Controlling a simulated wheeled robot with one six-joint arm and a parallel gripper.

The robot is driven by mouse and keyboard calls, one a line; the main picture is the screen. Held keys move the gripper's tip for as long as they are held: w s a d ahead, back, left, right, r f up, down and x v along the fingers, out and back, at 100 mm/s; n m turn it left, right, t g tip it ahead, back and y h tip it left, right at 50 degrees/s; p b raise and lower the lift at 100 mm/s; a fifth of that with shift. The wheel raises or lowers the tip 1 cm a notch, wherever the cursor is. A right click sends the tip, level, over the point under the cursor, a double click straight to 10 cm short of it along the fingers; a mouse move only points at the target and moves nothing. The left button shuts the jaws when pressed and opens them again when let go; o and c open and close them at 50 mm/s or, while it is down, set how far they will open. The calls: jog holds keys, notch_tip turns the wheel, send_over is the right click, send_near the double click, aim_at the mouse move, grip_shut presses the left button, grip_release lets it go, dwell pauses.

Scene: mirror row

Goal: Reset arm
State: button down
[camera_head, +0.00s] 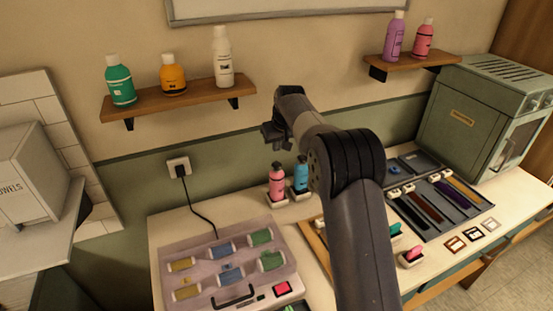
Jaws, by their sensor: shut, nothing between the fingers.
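My arm rises from the bottom of the head view, right of the middle, and bends back toward the wall. My gripper (272,134) is at its end, up in the air in front of the wall and above the counter. It is shut and holds nothing. It touches no object that I can see. The arm hides part of the counter's middle.
Below stand a pink bottle (276,183) and a blue bottle (301,176). A case of rollers (213,244) lies left, a tray (452,214) right. Wall shelves (180,98) (412,64) carry bottles. A green cabinet (462,110) stands at the back right.

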notch_tip(320, 180, up, 2)
jog(key=shift+p, duration=0.6)
jog(key=shift+f, duration=0.2)
